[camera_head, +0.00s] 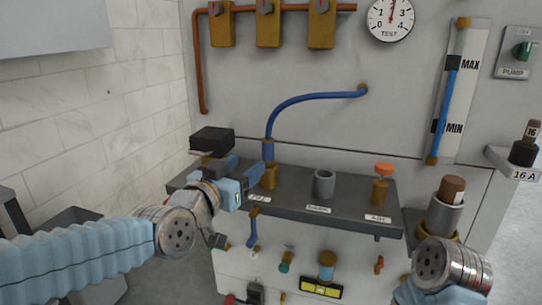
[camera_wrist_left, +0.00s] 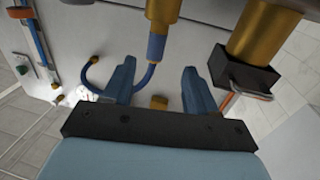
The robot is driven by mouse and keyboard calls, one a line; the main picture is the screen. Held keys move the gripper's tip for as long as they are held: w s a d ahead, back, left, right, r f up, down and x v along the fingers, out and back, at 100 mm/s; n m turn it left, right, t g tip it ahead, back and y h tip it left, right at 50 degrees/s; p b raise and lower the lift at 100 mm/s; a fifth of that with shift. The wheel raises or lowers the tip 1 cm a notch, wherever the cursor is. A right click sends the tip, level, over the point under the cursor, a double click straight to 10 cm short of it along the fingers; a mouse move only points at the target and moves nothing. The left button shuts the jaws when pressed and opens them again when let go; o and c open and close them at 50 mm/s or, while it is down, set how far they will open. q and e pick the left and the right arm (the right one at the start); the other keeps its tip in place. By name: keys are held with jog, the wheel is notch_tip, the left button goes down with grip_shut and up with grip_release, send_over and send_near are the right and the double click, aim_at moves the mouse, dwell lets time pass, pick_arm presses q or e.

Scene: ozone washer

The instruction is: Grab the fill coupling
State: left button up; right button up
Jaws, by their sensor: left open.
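The fill coupling (camera_head: 269,178) is a brass fitting at the lower end of the blue hose, standing upright on the dark shelf. Its brass body (camera_wrist_left: 163,10) and blue sleeve (camera_wrist_left: 156,46) also show in the left wrist view. My left gripper (camera_head: 244,168) is open, just left of the coupling in the head view. In the left wrist view, the hose shows between the spread fingers (camera_wrist_left: 160,80), with the brass body beyond their tips. Contact with either finger is not visible. My right wrist shows at lower right, but its gripper fingers are not in view.
A black block (camera_head: 212,139) stands close behind my left gripper at the shelf's left end. A grey cup (camera_head: 324,184) and an orange-topped brass fitting (camera_head: 381,187) stand right along the shelf (camera_head: 345,206). The blue hose (camera_head: 305,97) arches to the wall.

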aim_at(265, 151)
pick_arm(q)
jog(key=p+x, duration=0.1)
jog(key=x, duration=0.4)
jog(key=shift+w, duration=0.1)
jog(key=p+x, duration=0.1)
jog(key=x, duration=0.1)
jog(key=p+x, duration=0.1)
jog(key=x, duration=0.1)
jog(key=shift+d+r, duration=0.2)
jog(key=shift+d, duration=0.25)
jog(key=shift+w+d+f, duration=0.1)
jog(key=shift+w, duration=0.3)
jog(key=shift+c, duration=0.4)
jog(key=c, duration=1)
